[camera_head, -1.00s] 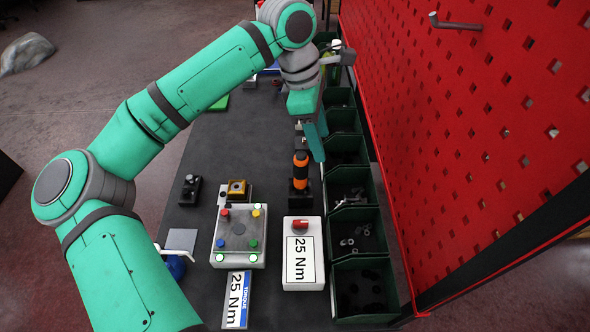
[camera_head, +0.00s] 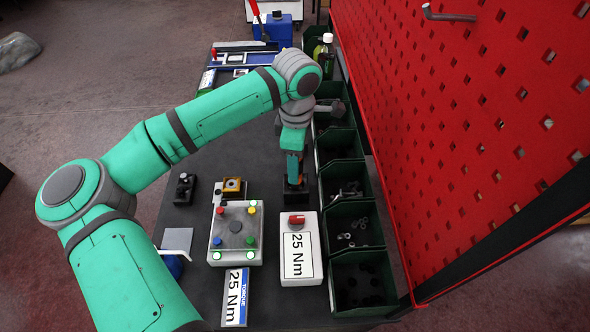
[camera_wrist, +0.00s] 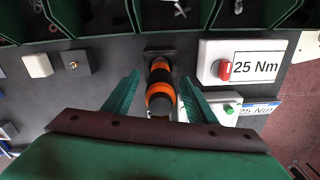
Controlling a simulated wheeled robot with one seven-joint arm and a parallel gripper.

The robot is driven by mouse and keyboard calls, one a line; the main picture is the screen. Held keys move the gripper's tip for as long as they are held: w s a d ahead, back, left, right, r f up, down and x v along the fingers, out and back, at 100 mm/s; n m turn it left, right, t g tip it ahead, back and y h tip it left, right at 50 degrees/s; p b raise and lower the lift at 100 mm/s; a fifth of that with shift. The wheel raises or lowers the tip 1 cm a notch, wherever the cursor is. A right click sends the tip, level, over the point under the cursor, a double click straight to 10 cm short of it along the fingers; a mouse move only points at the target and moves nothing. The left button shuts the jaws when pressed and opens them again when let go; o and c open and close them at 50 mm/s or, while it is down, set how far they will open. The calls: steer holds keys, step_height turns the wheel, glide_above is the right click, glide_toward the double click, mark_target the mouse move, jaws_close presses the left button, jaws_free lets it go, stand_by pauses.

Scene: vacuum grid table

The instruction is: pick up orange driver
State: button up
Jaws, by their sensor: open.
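The orange driver (camera_wrist: 160,88), with orange and black bands, stands in a dark holder (camera_wrist: 157,56) in the wrist view. My gripper (camera_wrist: 158,82) is open, with one teal finger on each side of the driver. I see a gap between the fingers and the driver, so it is not gripped. In the head view my gripper (camera_head: 293,160) hides most of the driver, and the dark holder (camera_head: 296,192) shows just below it.
A white 25 Nm box (camera_head: 302,258) with a red knob stands close in front of the holder. A white button box (camera_head: 236,238) is to its left. Green bins (camera_head: 354,228) line the right side, beside a red perforated panel (camera_head: 460,130).

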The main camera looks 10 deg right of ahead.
step_height(320, 180, down, 2)
steer(key=shift+w+f, duration=0.1)
steer(key=shift+f, duration=0.05)
steer(key=shift+a+f, duration=0.15)
steer(key=shift+f, duration=0.05)
steer(key=shift+s, duration=0.2)
steer(key=shift+c, duration=0.7)
jaws_close()
